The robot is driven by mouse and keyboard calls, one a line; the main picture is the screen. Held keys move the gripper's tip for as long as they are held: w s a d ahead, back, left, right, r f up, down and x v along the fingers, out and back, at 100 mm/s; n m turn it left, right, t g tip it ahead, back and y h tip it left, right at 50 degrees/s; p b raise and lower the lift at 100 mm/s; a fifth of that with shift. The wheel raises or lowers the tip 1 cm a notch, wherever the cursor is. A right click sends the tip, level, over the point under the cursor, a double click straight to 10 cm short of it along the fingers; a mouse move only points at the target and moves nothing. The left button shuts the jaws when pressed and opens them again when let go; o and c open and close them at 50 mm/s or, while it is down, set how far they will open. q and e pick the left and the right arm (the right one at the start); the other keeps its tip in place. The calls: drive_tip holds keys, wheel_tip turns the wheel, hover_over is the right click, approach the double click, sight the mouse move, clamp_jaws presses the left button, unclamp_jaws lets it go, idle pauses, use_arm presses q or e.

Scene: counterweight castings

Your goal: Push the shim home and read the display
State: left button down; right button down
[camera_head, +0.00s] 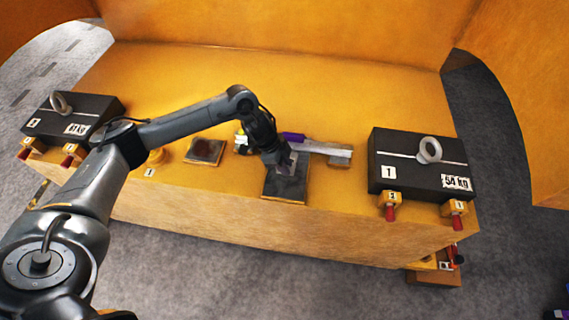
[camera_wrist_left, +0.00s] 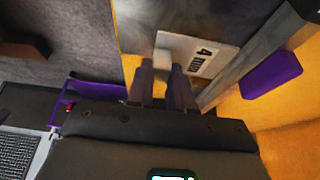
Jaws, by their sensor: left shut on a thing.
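My left gripper (camera_head: 287,161) reaches in over the middle of the yellow bench, above a dark square plate on a wooden block (camera_head: 286,186). In the left wrist view its two fingers (camera_wrist_left: 163,85) are shut on the pale upright tab of a light plate, which I take to be the shim (camera_wrist_left: 222,56). The gripper hides most of the plate in the head view. I cannot tell which thing is the display, and no reading is legible. My right gripper is out of view.
A black casting (camera_head: 415,163) marked 54 kg stands at right, another (camera_head: 80,118) at left; red-handled wedges (camera_head: 390,212) sit by them. A grey bar with a purple part (camera_head: 293,137) lies just behind my gripper. A brown-topped block (camera_head: 205,151) stands left. The bench's back is clear.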

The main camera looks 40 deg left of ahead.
use_arm(q)
drive_tip(key=shift+f+b, duration=0.55)
drive_tip(key=shift+f, duration=0.6)
drive_tip(key=shift+f+b, duration=0.7)
drive_tip(key=shift+f, duration=0.65)
drive_tip(key=shift+f, duration=0.15)
drive_tip(key=shift+w+a+b, duration=0.4)
drive_tip(key=shift+w, duration=0.3)
drive_tip(key=shift+w+a+b, duration=0.4)
drive_tip(key=shift+w+b, duration=0.05)
drive_tip(key=shift+w, duration=0.25)
drive_tip(key=shift+w+a+b, duration=0.4)
drive_tip(key=shift+w, duration=0.3)
drive_tip(key=shift+w+a, duration=0.1)
drive_tip(key=shift+w, duration=0.05)
drive_tip(key=shift+w+a+b, duration=0.15)
drive_tip(key=shift+w+b, duration=0.15)
drive_tip(key=shift+a, duration=0.1)
drive_tip(key=shift+w+a+b, duration=0.4)
drive_tip(key=shift+w+b, duration=0.25)
drive_tip(key=shift+w, duration=0.1)
drive_tip(key=shift+w+a+b, duration=0.35)
drive_tip(key=shift+w+b, duration=0.15)
drive_tip(key=shift+w, duration=0.05)
drive_tip(key=shift+w+a+b, duration=0.3)
drive_tip(key=shift+w+b, duration=0.2)
